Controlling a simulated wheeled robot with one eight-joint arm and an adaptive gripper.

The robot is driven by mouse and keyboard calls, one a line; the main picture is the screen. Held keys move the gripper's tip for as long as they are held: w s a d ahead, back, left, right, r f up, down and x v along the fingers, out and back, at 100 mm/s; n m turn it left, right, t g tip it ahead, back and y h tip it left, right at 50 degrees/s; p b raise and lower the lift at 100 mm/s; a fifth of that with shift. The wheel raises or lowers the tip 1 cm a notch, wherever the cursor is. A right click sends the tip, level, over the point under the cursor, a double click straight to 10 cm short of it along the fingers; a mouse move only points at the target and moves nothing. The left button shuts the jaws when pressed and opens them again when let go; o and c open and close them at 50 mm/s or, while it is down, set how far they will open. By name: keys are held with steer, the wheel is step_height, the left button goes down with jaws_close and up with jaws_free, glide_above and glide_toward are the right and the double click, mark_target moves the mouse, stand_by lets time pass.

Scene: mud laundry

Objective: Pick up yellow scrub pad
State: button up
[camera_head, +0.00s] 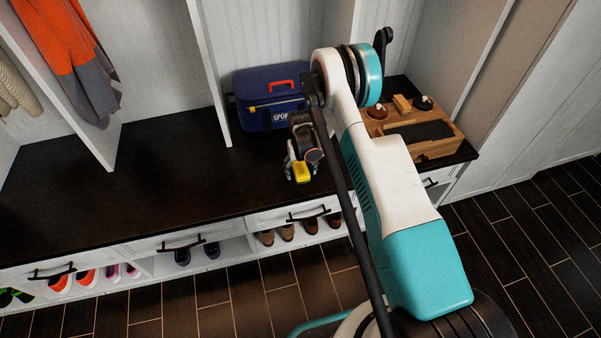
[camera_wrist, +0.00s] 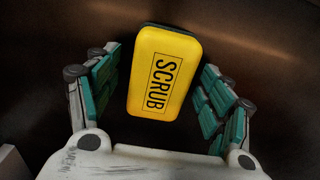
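The yellow scrub pad (camera_wrist: 165,72) is a rounded block with a dark edge and the word SCRUB on its face. In the wrist view it lies between the two teal-padded fingers of my gripper (camera_wrist: 160,95), with a gap on both sides. In the head view the pad (camera_head: 302,171) shows on or just above the dark bench top, at the fingertips of my gripper (camera_head: 302,174). The fingers are open around it, and I see no contact. The height between pad and bench is hard to tell.
A blue sports cooler bag (camera_head: 268,98) with a red handle stands behind my gripper. A wooden tray (camera_head: 437,148) with shoe-care items sits right of my arm. The dark bench top (camera_head: 140,185) is clear to the left. Shoes (camera_head: 287,232) fill cubbies below.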

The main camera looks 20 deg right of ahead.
mark_target(300, 168)
steer(key=c, duration=1.1)
steer(key=shift+r, duration=0.1)
step_height(300, 168, up, 20)
steer(key=p, duration=0.6)
steer(key=shift+p, duration=0.4)
